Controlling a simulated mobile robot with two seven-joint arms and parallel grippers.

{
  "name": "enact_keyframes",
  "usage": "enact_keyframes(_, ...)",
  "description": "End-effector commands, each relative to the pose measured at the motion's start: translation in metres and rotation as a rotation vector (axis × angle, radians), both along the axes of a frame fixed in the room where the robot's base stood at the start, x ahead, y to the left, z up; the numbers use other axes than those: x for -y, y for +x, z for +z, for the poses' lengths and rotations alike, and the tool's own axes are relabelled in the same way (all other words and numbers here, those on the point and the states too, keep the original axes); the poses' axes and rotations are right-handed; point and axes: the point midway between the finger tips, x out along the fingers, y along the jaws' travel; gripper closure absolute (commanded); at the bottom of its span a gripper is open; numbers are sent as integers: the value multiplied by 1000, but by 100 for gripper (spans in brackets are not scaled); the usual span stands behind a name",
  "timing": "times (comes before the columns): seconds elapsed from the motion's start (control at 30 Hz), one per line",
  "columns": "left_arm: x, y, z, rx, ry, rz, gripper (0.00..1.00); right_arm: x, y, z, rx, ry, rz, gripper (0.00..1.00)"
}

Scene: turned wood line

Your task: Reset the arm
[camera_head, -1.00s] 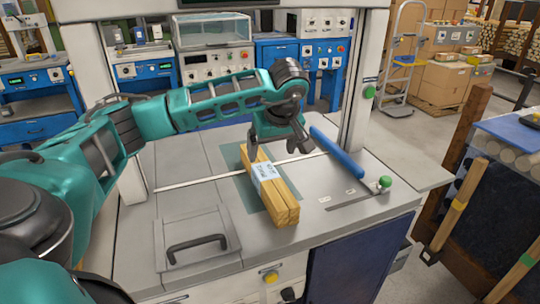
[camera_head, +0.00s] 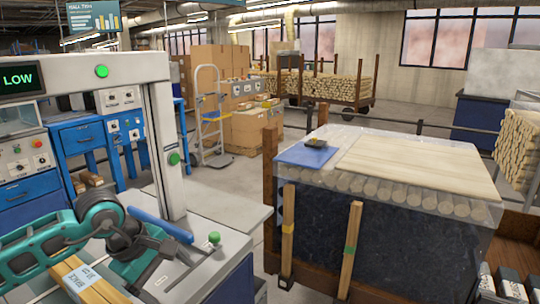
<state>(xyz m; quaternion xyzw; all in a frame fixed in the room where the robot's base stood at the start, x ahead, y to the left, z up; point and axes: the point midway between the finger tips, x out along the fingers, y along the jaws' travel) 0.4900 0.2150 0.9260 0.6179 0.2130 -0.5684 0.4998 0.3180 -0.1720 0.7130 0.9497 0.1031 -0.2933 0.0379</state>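My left arm (camera_head: 45,245) comes in from the left over the grey machine table. Its gripper (camera_head: 150,262) hangs over the table, beside a bundle of wooden sticks (camera_head: 78,272) with a white label. The fingers are small and partly hidden by the wrist, so I cannot tell how far apart they are. The bundle lies on the table and is cut off by the bottom edge of the view. My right gripper is not in view.
A blue bar (camera_head: 160,224) and a green button (camera_head: 214,238) are on the table near the gripper, beside a white upright post (camera_head: 163,150). A wood-posted cart (camera_head: 385,235) with a blue clipboard (camera_head: 307,154) stands to the right. Floor shows between table and boxes.

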Motion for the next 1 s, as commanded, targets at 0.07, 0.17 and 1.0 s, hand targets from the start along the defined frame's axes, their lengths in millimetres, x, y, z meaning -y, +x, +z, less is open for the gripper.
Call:
enact_keyframes(0.07,62,-15,1,-29,-265,10,10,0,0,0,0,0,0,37)
enact_keyframes(0.17,125,-34,22,-98,-614,73,10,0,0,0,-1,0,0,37)
enact_keyframes(1.0,21,-50,19,905,1802,-1385,10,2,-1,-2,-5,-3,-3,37)
